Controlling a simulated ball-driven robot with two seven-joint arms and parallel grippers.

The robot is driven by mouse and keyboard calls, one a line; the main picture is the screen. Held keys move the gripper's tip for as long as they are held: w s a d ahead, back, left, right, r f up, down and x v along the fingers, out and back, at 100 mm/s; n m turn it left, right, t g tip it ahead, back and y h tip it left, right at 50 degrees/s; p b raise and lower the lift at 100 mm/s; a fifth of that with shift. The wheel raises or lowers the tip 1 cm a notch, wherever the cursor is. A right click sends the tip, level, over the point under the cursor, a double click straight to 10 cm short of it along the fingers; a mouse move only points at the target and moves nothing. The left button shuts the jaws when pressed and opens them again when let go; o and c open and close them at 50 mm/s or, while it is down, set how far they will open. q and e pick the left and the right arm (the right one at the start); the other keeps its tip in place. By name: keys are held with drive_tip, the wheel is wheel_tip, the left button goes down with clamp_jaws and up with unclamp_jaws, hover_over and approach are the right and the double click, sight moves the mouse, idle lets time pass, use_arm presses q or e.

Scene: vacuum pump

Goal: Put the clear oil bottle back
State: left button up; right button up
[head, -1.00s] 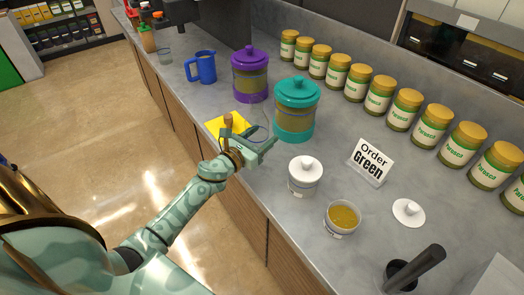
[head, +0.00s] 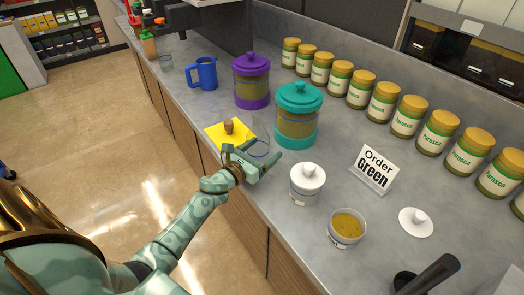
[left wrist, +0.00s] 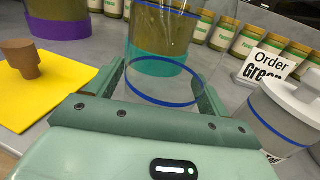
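A clear glass vessel with a blue ring (head: 258,148), which I take to be the clear oil bottle, stands by the counter's front edge, beside the yellow mat (head: 220,134). My left gripper (head: 256,158) is low at the glass, its fingers apart. In the left wrist view the glass (left wrist: 160,86) is between the two fingertips (left wrist: 160,78); I see no clear grip on it. A brown cork (head: 228,126) sits on the mat and also shows in the left wrist view (left wrist: 22,58). My right gripper is not in view.
The teal-lidded jar (head: 298,112) stands just behind the glass. The purple jar (head: 251,78), blue jug (head: 202,73), white-lidded pot (head: 307,184), open bowl (head: 346,226) and order sign (head: 373,169) are around. Several yellow-lidded jars (head: 384,102) line the back.

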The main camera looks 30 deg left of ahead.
use_arm(q)
drive_tip(key=shift+r, duration=0.1)
drive_tip(key=shift+r+p, duration=0.15)
drive_tip(key=shift+p, duration=0.15)
drive_tip(key=s+a, duration=0.1)
drive_tip(key=s, duration=1.1)
drive_tip(key=shift+a, duration=0.3)
